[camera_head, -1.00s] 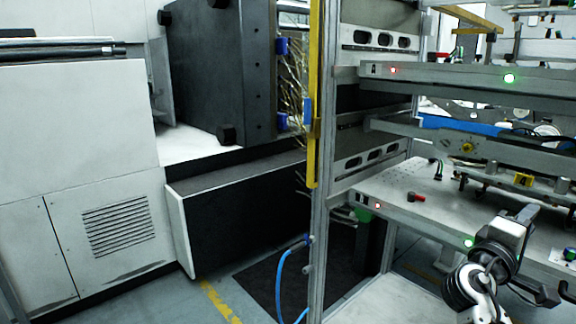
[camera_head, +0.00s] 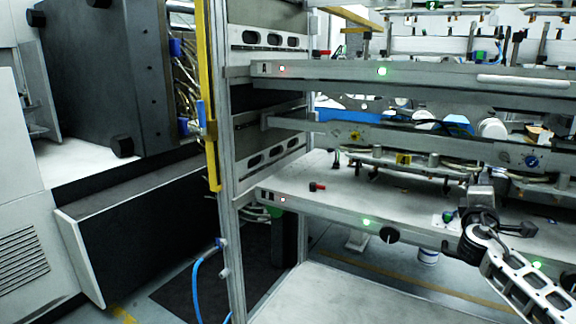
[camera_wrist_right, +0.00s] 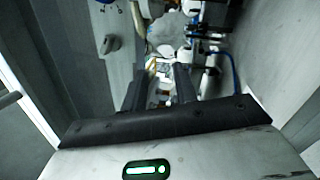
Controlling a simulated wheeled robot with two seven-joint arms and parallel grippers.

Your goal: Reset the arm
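My right arm (camera_head: 525,285) comes in from the lower right of the head view and reaches up beside the lower shelf's front edge. My right gripper (camera_head: 481,194) is at its upper end, small and dark against the rack. In the right wrist view, its two dark fingers (camera_wrist_right: 159,88) stand apart with a gap between them, and nothing shows held. My left arm and left gripper are out of view.
A metal rack with a lower shelf (camera_head: 330,185) and upper rails (camera_head: 330,72) fills the right side. A black knob (camera_head: 390,235) sits on the shelf's front edge, close to my arm. A yellow post (camera_head: 207,110) and blue hose (camera_head: 197,285) are left.

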